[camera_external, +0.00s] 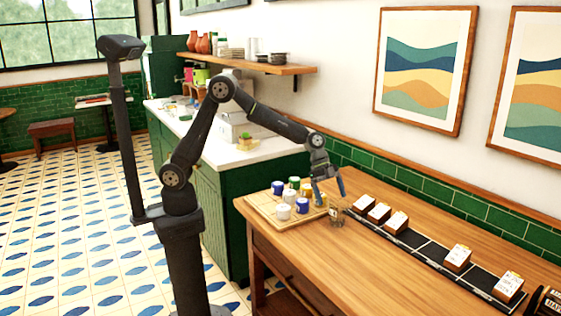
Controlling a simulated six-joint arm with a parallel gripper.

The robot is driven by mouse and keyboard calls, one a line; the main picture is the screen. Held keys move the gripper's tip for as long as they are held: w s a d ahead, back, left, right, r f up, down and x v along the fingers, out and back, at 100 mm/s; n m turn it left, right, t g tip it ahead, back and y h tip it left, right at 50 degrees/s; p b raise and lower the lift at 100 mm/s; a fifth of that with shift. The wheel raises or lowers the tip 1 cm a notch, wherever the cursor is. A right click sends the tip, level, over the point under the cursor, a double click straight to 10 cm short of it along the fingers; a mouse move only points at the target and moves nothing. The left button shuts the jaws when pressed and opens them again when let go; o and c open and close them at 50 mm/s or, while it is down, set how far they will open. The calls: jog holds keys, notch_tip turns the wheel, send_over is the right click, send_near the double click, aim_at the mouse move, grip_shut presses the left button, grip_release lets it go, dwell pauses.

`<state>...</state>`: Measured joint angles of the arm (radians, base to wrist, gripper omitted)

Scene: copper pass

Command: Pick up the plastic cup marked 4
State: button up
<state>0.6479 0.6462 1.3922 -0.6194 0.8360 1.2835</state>
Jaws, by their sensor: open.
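Several small cups stand on a light wooden tray (262,205) at the left end of the wooden table. Among them are a blue cup (277,187), a green cup (294,183), a white cup (283,211) and another blue cup (302,206). A clear, see-through cup (336,216) stands at the tray's right edge. No number can be read on any cup, so I cannot tell which is marked 4. My gripper (331,197) points down, open, over the right side of the tray, just above the clear cup. It partly hides the cups behind it.
A black strip (428,252) runs along the table to the right, with several small brown boxes with white labels, such as this one (458,257). The front of the wooden table (345,272) is clear. A green tiled wall (440,190) borders the back.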

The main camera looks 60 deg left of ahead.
aim_at(342, 224)
jog(key=shift+d+x, duration=0.25)
jog(key=shift+x, duration=3.35)
jog(key=shift+w+r, duration=0.15)
jog(key=c, duration=1)
